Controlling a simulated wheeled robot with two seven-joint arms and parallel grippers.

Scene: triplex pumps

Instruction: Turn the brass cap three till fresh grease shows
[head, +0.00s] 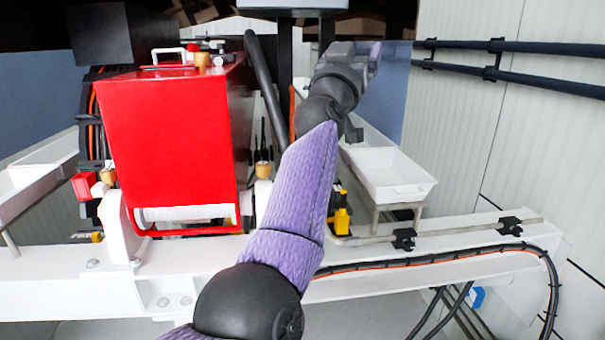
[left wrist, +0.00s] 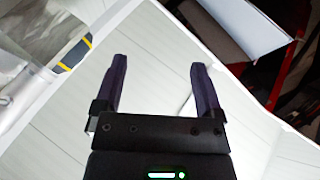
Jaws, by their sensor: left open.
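Small brass-coloured caps show in the head view. One cap (head: 202,60) is on top of the red housing (head: 170,130), another cap (head: 108,176) is at its left side, and a third cap (head: 263,168) is at its right side. I cannot tell which is cap three, and no grease can be made out. My left gripper (head: 372,50) is reached out beyond the housing to its right, apart from all the caps. In the left wrist view my left gripper (left wrist: 158,68) is open, with nothing between its fingers. My right gripper is not in view.
A white tray (head: 398,192) stands right of my left arm. A white beam (head: 400,262) with a cable crosses the front. A black hose (head: 265,90) rises beside the housing. Dark rails (head: 520,48) run along the right wall. My arm hides part of the middle.

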